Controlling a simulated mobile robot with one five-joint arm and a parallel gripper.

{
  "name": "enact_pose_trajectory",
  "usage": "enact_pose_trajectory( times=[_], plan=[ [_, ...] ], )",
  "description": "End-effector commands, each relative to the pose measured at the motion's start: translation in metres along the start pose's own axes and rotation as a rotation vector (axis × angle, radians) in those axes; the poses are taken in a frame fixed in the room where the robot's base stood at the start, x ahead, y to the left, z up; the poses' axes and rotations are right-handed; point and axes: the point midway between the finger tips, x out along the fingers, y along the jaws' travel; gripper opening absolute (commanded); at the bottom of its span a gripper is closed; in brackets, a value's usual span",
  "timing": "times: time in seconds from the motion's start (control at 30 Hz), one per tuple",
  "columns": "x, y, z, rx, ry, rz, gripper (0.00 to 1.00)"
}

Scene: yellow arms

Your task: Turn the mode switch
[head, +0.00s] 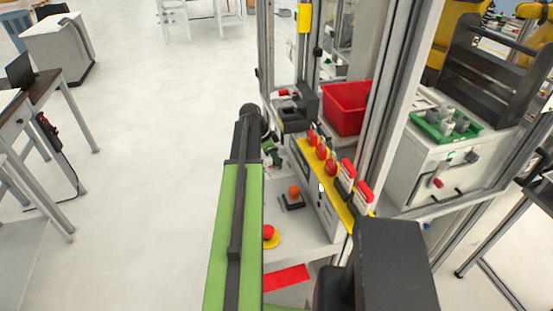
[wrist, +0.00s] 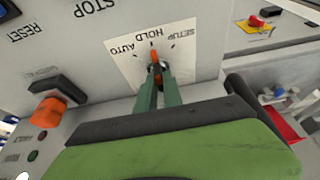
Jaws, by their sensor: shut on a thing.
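The mode switch (wrist: 156,66) is a small dark knob with an orange mark, in the middle of the wrist view. It sits on a white label plate (wrist: 124,62) printed AUTO, HOLD and SETUP, which reads upside down. The orange mark points roughly at the middle tick, by HOLD. My gripper (wrist: 158,82) has its two green fingers on either side of the knob, shut on it. The fingers hide the knob's lower part. In the head view my gripper (head: 272,150) shows small beyond the green arm; the switch cannot be made out there.
A black block with an orange part (wrist: 47,112) stands left of the fingers. A red emergency button (head: 268,232) on yellow and a red tray (head: 288,277) lie near my arm. A red bin (head: 346,108) and a metal frame post (head: 398,100) stand to the right. Open floor lies left.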

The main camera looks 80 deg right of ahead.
Motion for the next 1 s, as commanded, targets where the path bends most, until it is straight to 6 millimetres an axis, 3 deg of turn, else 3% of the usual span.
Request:
enact_pose_trajectory(
  times=[0.07, 0.1, 0.23, 0.67, 0.87, 1.0],
  plan=[
    [0.0, 0.001, 0.001, 0.0, -0.003, 0.002, 0.0],
    [0.0, 0.001, 0.001, 0.0, -0.002, 0.002, 0.15],
    [0.0, 0.001, 0.001, -0.001, -0.002, 0.001, 0.32],
    [-0.007, 0.0, -0.001, -0.001, 0.0, -0.001, 0.33],
    [-0.039, 0.0, -0.003, -0.002, 0.0, 0.0, 0.33],
    [-0.073, 0.0, -0.004, -0.002, -0.001, -0.001, 0.33]
  ],
)
